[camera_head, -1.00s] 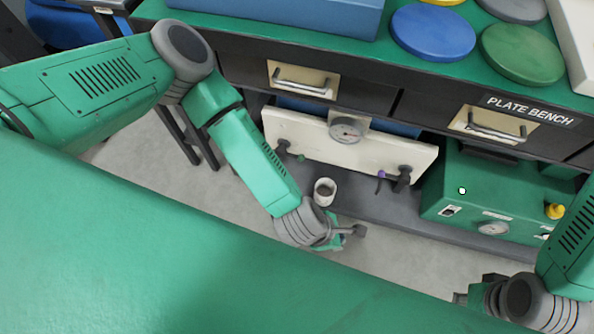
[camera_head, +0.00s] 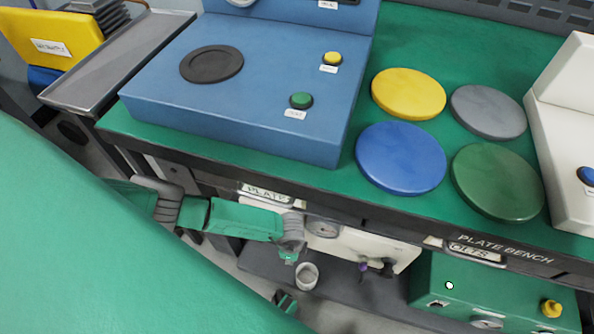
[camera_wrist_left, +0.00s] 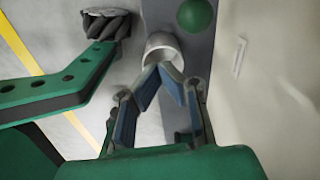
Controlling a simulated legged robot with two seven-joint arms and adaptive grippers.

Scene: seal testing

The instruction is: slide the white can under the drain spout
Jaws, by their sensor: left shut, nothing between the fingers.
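The white can (camera_head: 306,281) stands upright on the dark shelf under the bench. It also shows in the left wrist view (camera_wrist_left: 162,42), open end visible. My left gripper (camera_wrist_left: 164,70) is shut and empty, its fingertips right beside the can; I cannot tell whether they touch it. In the head view my left wrist is above and left of the can. A purple-handled valve (camera_head: 363,267) hangs from the cream panel (camera_head: 350,245), right of the can. A green knob (camera_wrist_left: 196,14) is beside the can in the wrist view. The spout outlet is not clear. My right gripper is out of view.
The plate bench (camera_head: 300,185) overhangs the shelf (camera_head: 345,300). A gauge (camera_head: 322,228) sits on the panel. A green box (camera_head: 470,290) with a yellow knob stands to the right. The shelf between can and box looks clear.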

